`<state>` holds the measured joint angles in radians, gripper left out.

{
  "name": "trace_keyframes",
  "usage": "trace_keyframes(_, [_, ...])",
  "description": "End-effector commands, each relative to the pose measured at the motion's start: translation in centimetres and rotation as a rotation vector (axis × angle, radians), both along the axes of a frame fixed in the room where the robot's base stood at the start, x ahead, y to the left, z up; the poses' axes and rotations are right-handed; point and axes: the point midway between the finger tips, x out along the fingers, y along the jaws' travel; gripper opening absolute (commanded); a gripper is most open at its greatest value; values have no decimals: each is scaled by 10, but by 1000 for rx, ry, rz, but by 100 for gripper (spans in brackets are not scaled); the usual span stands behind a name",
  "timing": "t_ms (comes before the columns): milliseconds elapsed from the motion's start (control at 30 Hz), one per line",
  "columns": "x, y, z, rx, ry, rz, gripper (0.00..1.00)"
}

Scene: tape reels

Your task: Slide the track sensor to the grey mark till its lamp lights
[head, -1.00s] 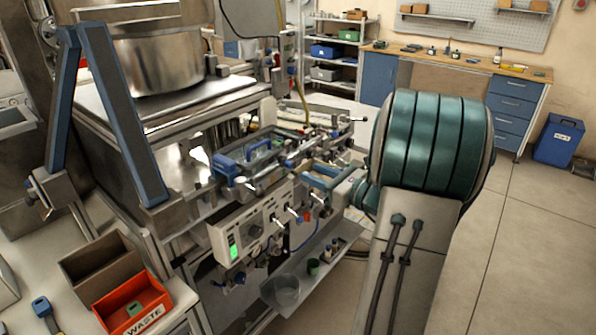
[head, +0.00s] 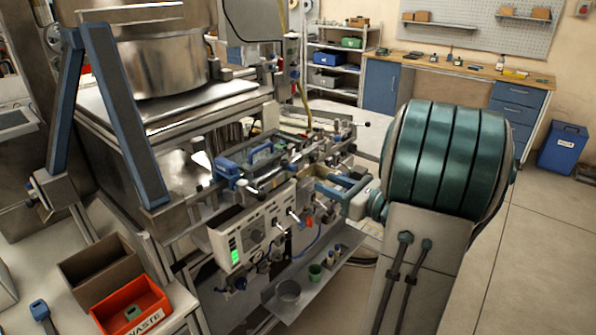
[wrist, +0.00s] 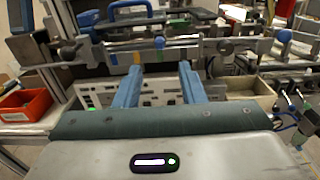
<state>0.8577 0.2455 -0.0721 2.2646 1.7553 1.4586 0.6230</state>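My gripper (wrist: 160,68) is open, its two blue fingers apart with nothing between them. In the wrist view the fingertips are just below a horizontal metal rail (wrist: 200,43) on the machine front. Small coloured marks, blue (wrist: 113,59) and yellow (wrist: 137,57) among them, show along the rail. A blue-grey block (wrist: 92,50) sits on the rail's left part, and a small blue knob (wrist: 160,42) is above the fingers. I cannot tell for sure which part is the track sensor, or pick out the grey mark or a lit lamp. In the head view my arm partly hides the gripper.
A control box (head: 250,238) with a green lit display is below the rail. A blue-handled frame (head: 245,160) stands above it. A lower shelf (head: 325,268) holds small cups. An orange waste bin (head: 130,312) is at lower left.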

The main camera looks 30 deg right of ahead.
Motion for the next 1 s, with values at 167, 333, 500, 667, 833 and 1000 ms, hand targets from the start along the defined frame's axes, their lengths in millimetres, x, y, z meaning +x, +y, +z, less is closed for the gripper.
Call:
trace_keyframes(167, [33, 17, 2, 2, 2, 6, 36])
trace_keyframes(333, [67, 32, 2, 2, 2, 4, 36])
trace_keyframes(500, [93, 43, 2, 1, 0, 3, 36])
trace_keyframes(667, [106, 49, 1, 1, 0, 1, 36])
trace_keyframes(833, [110, 50, 0, 1, 0, -1, 36])
trace_keyframes(1000, [110, 50, 0, 1, 0, -1, 36])
